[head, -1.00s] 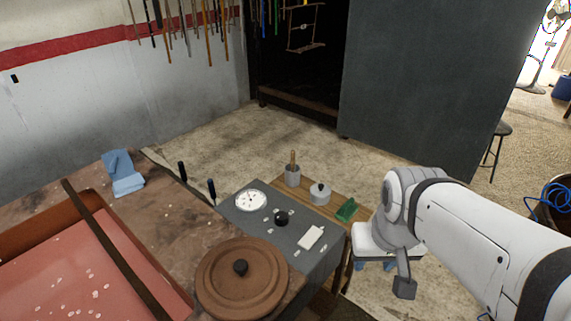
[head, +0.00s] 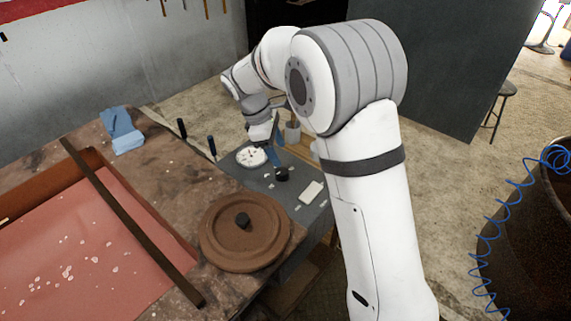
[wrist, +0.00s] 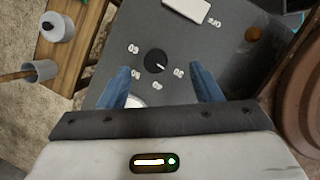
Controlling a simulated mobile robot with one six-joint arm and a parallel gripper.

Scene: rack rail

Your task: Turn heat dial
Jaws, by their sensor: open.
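The heat dial is a round black knob (wrist: 156,62) on a dark grey panel (wrist: 225,55). In the head view the dial (head: 282,174) sits just right of my gripper's fingers. My gripper (wrist: 160,70) is open and empty. Its two blue fingers show on either side of the dial in the wrist view, apparently above the panel; the remaining height is unclear.
A white round gauge (head: 251,156) lies close to my gripper, partly covered by it. A white block (head: 312,192) lies near the dial. A brown lid with a black knob (head: 245,230) is on the bench.

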